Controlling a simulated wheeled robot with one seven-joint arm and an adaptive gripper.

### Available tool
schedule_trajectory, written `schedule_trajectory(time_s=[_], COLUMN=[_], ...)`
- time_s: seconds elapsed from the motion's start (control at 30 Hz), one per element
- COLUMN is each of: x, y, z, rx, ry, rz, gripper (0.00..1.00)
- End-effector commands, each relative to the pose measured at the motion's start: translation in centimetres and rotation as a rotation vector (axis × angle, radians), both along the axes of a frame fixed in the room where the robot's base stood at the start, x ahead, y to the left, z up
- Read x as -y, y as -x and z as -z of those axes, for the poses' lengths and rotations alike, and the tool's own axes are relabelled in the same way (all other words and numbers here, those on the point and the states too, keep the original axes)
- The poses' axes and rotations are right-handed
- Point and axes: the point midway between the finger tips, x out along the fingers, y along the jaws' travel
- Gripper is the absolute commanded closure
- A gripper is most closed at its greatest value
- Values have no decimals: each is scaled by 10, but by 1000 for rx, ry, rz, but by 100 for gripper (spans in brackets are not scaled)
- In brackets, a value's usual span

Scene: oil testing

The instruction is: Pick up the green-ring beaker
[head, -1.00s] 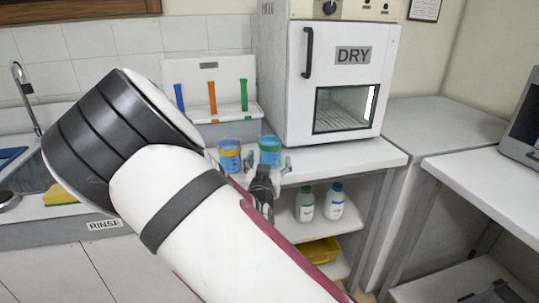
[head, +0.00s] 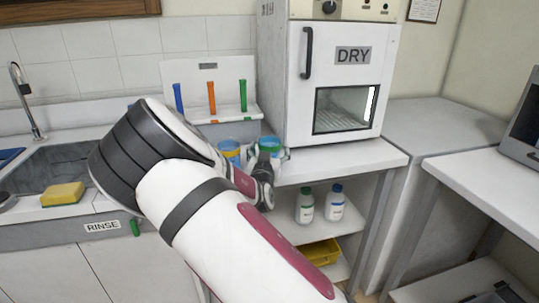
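The green-ring beaker (head: 270,142) holds blue contents and stands upright on the white counter in front of the DRY oven. My gripper (head: 269,153) is at this beaker, with a finger on either side of it. The wrist hides the beaker's lower part, and I cannot tell whether the fingers touch it. A similar beaker with a yellow ring (head: 229,149) stands just to the left, partly hidden by my arm.
A white rack (head: 208,73) with blue, orange and green sticks stands behind the beakers. The DRY oven (head: 342,75) is behind and right. Two bottles, one green-capped (head: 305,205) and one blue-capped (head: 335,203), stand on the shelf below. The counter right of the beakers is clear.

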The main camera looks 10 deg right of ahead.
Motion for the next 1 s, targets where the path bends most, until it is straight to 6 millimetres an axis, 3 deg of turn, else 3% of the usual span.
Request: schedule_trajectory(time_s=[0.03, 0.23, 0.67, 0.93, 1.0], x=[0, 0, 0, 0, -4], y=[0, 0, 0, 0, 14], z=[0, 0, -6, -38, -37], rx=[0, 0, 2, 3, -2], ry=[0, 0, -1, -3, -3], rz=[0, 0, 0, 1, 0], gripper=[32, 78, 78, 78, 78])
